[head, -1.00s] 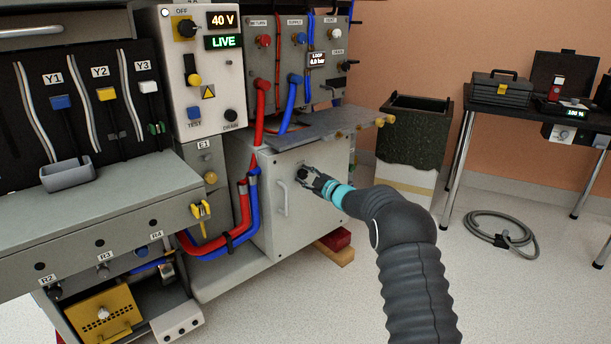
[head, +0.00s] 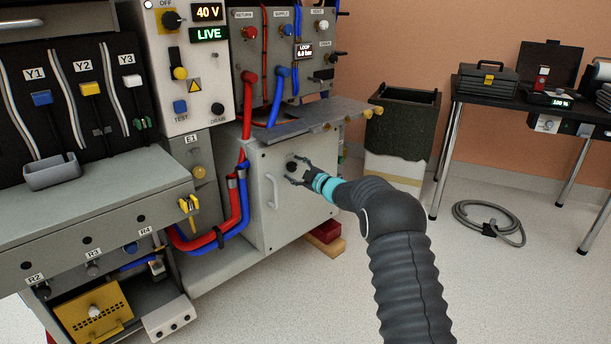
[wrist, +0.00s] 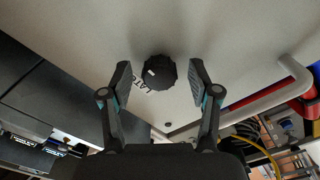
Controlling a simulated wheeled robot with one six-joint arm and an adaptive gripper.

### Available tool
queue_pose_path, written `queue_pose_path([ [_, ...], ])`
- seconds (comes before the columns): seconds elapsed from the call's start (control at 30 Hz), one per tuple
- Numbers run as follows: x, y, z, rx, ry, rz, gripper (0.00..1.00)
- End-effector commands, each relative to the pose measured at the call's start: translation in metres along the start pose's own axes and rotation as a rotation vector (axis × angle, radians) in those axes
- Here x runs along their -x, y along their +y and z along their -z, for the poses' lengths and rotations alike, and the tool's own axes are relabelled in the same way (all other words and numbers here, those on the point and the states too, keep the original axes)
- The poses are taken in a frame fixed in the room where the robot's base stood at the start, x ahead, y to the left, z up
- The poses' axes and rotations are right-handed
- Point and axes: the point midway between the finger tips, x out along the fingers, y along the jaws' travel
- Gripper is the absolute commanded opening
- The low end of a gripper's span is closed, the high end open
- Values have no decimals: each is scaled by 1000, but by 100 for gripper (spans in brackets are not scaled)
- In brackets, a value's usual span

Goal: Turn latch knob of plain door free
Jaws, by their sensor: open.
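The plain door (head: 300,205) is a light grey panel at the lower right of the machine, and it looks shut. Its black latch knob (head: 292,167) sits near the door's upper part. In the wrist view the knob (wrist: 160,72) shows a small white mark, with a partly hidden label beside it. My gripper (head: 297,172) is open at the door. In the wrist view its fingers (wrist: 160,78) stand to either side of the knob, with a gap on each side. I cannot tell how deep the fingertips reach along it.
A bar handle (head: 272,191) is on the door, left of the knob. Red and blue hoses (head: 243,195) run down beside the door. A grey shelf (head: 310,118) juts out above it. Red and wooden blocks (head: 325,238) lie beneath. The floor to the right is mostly clear.

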Motion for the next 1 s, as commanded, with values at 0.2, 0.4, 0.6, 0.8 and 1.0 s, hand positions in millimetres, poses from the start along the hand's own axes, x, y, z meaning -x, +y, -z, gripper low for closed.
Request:
queue_pose_path([
  [0.2, 31, 1, -1, -1, -3, -1, 61],
  [0.4, 70, 0, -1, -2, -3, 0, 61],
  [0.6, 100, 0, -1, -2, -3, 0, 61],
  [0.8, 114, 0, 0, 0, -1, -1, 61],
  [1.0, 115, 0, 0, -1, -1, 0, 61],
])
